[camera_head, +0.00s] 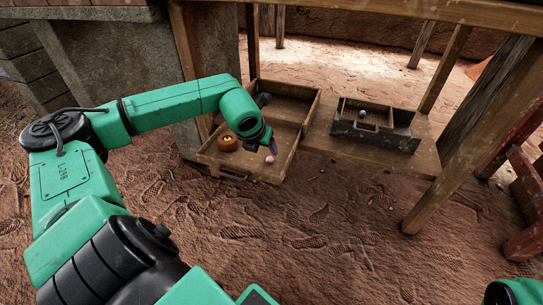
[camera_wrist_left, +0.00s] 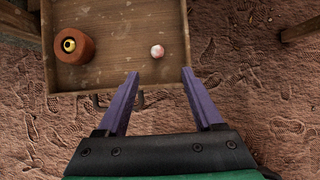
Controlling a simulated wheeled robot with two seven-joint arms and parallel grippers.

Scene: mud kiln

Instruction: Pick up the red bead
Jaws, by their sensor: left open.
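A small pinkish-red and white bead (camera_wrist_left: 157,51) lies on the floor of a shallow wooden tray (camera_wrist_left: 178,75), near its front side. In the head view the bead (camera_head: 270,159) shows just below my left gripper (camera_head: 272,147). In the left wrist view the purple fingers of my left gripper (camera_wrist_left: 160,82) are apart with nothing between them. The bead lies beyond the fingertips, roughly in line with the gap and not touched. My right gripper is not in view.
A brown-orange round thing with a yellow centre (camera_head: 228,142) stands left in the tray. A dark compartmented box (camera_head: 405,142) holding a bluish ball (camera_head: 362,113) stands on a wooden board to the right. Wooden posts and a table edge (camera_head: 380,12) stand around and above.

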